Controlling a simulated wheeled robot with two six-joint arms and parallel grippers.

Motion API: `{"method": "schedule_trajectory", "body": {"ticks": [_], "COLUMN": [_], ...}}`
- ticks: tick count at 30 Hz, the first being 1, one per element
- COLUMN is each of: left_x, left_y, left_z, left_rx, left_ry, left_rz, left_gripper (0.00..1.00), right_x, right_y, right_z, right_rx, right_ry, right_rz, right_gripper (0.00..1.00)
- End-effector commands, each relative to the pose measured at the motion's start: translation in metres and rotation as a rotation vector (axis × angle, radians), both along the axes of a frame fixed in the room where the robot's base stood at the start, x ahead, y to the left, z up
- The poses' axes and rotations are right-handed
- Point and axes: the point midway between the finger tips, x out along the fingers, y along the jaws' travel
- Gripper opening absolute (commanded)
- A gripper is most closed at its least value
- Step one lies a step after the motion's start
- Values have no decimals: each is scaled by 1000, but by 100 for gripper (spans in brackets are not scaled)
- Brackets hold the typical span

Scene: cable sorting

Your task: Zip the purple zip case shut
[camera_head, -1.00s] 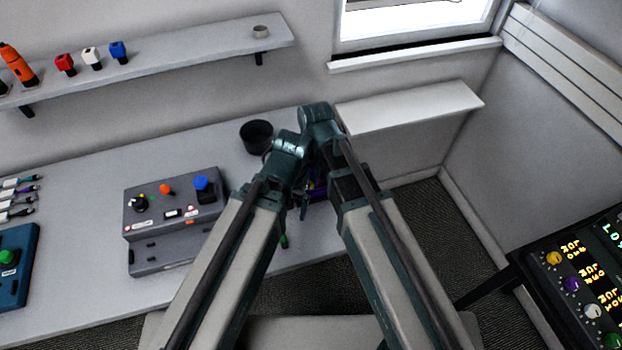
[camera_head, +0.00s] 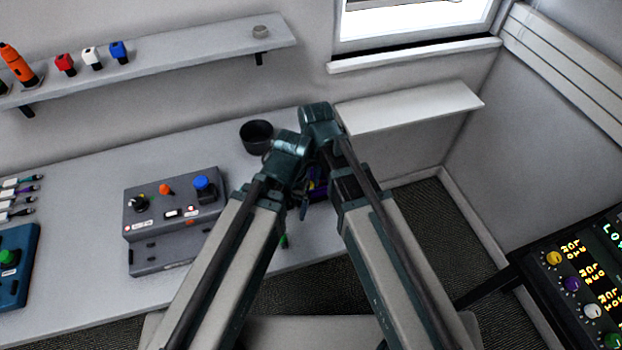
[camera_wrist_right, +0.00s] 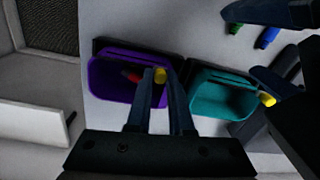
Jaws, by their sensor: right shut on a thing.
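The purple zip case (camera_wrist_right: 112,88) lies in the right wrist view with its top open and a red item (camera_wrist_right: 132,76) inside. My right gripper (camera_wrist_right: 161,78) is shut on its yellow zip pull (camera_wrist_right: 160,73) near the case's right side. In the head view a sliver of the purple case (camera_head: 318,184) shows between my arms, which hide the rest. My left gripper (camera_wrist_right: 262,48) shows as two dark fingers, apart, at the right of the right wrist view; nothing is seen between their tips that it holds.
A teal case (camera_wrist_right: 222,100), also open, lies right beside the purple one, with its own yellow pull (camera_wrist_right: 267,98). A green item (camera_wrist_right: 235,28) and a blue item (camera_wrist_right: 268,38) lie near it. A black cup (camera_head: 256,137) and a grey control box (camera_head: 172,218) stand on the table.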

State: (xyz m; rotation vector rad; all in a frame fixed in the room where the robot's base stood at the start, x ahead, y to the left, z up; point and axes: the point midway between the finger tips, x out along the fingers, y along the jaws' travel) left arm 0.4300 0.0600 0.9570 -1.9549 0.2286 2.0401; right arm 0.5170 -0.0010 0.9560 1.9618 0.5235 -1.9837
Motion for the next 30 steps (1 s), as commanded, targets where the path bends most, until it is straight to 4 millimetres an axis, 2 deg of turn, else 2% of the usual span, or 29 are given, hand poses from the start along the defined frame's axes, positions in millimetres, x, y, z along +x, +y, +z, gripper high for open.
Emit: {"method": "schedule_trajectory", "body": {"ticks": [9,12,23,24,29,30], "left_x": [0,0,0,0,0,0], "left_y": [0,0,0,0,0,0], "left_z": [0,0,0,0,0,0], "left_rx": [0,0,0,0,0,0], "left_ry": [0,0,0,0,0,0], "left_rz": [0,0,0,0,0,0], "left_gripper": [91,91,91,91,91,91], "right_x": [20,24,26,26,26,26], "right_y": [-59,-72,-79,-79,-79,-79], "right_z": [0,0,0,0,0,0], "right_rx": [0,0,-3,-4,-3,-3], "right_ry": [0,-1,0,-1,0,0], "right_rz": [-5,-3,-1,-1,-1,-1], "right_gripper": [0,0,0,21,50,51]}}
